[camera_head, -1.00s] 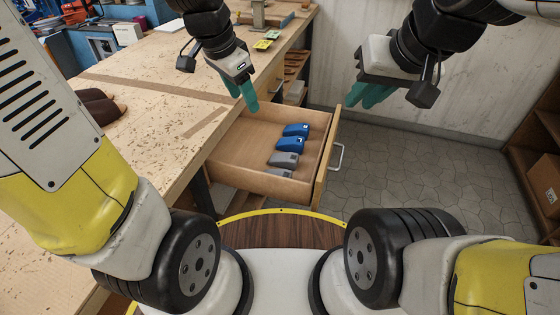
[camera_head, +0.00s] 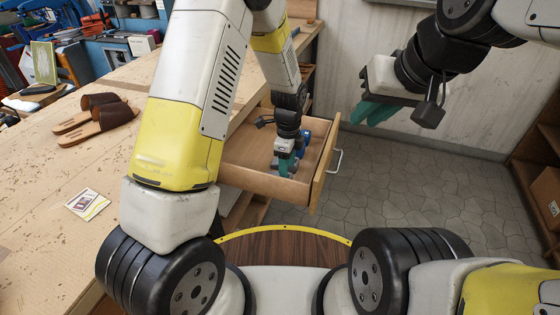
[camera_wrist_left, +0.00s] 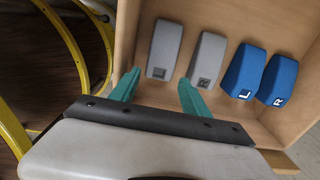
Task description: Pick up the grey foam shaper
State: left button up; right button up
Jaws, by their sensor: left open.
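Two grey foam shapers lie side by side in the open drawer. In the left wrist view, one grey shaper (camera_wrist_left: 165,48) lies ahead of the gap between my left fingers, and the other grey shaper (camera_wrist_left: 208,58) lies just beyond the right finger. My left gripper (camera_wrist_left: 158,93) is open, its green fingers apart with nothing seen between them. In the head view my left gripper (camera_head: 285,167) is down in the drawer and mostly hides the grey shapers. My right gripper (camera_head: 377,111) hangs above the floor to the right; its finger gap is unclear.
Two blue shapers, marked L (camera_wrist_left: 243,72) and R (camera_wrist_left: 278,80), lie to the right of the grey ones. The wooden drawer (camera_head: 262,184) has walls close around them. Brown sandals (camera_head: 98,119) and a card (camera_head: 87,204) lie on the workbench (camera_head: 45,235).

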pick_arm(q)
notch_tip(320, 180, down, 5)
jog(key=shift+a+f, duration=0.1)
jog(key=shift+a, duration=0.05)
jog(key=c, duration=1.1)
notch_tip(320, 180, up, 9)
jog(key=shift+r, duration=0.45)
jog(key=shift+a+r, duration=0.1)
jog(key=shift+r, duration=0.05)
jog(key=w+a+r+n, duration=0.1)
jog(key=a+n, duration=0.4)
jog(key=n, duration=0.2)
jog(key=w+a+r+n, duration=0.1)
jog(key=a+n, duration=0.4)
jog(key=n, duration=0.2)
jog(key=w+a+r+n, duration=0.2)
jog(key=a+n, duration=0.3)
jog(key=n, duration=0.2)
jog(key=shift+a+r+n, duration=0.1)
jog(key=shift+a+n, duration=0.1)
jog(key=shift+n, duration=0.1)
